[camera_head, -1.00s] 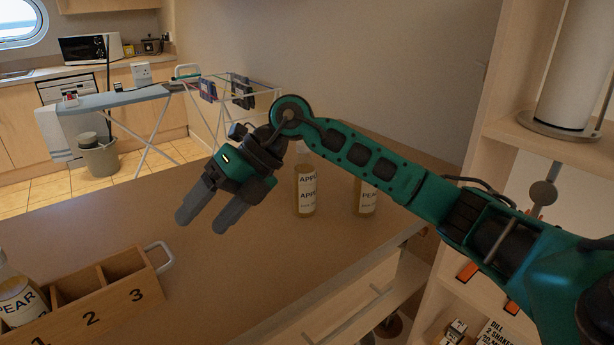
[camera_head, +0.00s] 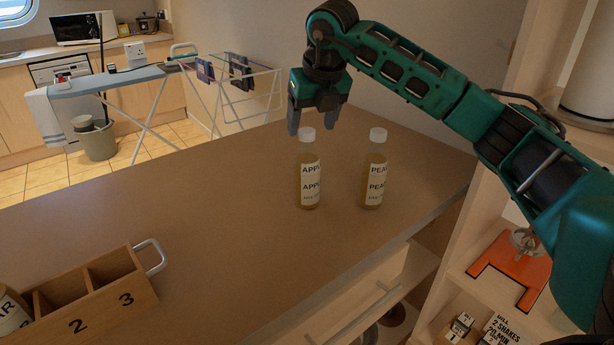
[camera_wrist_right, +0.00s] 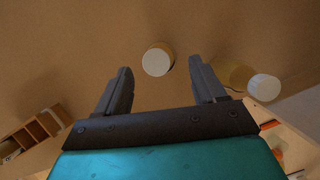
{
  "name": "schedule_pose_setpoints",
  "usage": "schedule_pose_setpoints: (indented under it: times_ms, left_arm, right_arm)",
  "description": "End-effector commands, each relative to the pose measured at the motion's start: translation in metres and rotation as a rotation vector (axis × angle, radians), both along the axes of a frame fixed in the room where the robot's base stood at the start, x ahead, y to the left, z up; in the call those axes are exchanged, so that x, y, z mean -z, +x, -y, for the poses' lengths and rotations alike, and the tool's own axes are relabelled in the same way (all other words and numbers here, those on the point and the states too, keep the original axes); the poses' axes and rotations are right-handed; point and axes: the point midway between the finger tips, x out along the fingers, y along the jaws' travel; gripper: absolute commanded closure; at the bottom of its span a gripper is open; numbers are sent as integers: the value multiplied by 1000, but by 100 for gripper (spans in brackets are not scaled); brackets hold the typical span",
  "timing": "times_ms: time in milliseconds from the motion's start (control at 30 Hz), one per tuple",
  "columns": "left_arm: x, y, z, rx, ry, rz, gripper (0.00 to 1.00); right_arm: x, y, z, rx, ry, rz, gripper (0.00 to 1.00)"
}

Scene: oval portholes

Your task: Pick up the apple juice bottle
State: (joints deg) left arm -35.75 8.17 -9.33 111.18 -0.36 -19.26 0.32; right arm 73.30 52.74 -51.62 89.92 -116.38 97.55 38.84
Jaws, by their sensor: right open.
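The apple juice bottle (camera_head: 309,180) stands upright on the brown counter, with a white cap and a label reading "APPL". My right gripper (camera_head: 311,125) is open and points down above it. The fingertips are near the height of its cap. In the right wrist view, the white cap (camera_wrist_right: 157,60) shows between and beyond the open fingers (camera_wrist_right: 160,80), apart from both. A pear bottle (camera_head: 374,180) stands upright just to the right; its cap (camera_wrist_right: 264,87) shows outside the right finger in the wrist view. My left gripper is not in view.
A wooden crate (camera_head: 142,292) with numbered compartments and a metal handle sits at the counter's left front, with a bottle labelled "AR" (camera_head: 14,318) at its left end. Shelves stand on the right. The counter (camera_head: 215,225) between crate and bottles is clear.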

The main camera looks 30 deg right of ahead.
Motion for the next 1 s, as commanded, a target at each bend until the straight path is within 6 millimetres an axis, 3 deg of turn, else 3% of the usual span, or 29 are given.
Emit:
schedule_pose_setpoints:
  times_ms: [400, 700, 1000]
  left_arm:
    - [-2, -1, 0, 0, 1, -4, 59]
    - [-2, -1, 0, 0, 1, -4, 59]
    - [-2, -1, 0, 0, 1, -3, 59]
  right_arm:
    - [45, 19, 0, -1, 1, -2, 30]
    - [51, 22, 1, -2, 1, 2, 30]
    - [51, 22, 1, -2, 1, 1, 57]
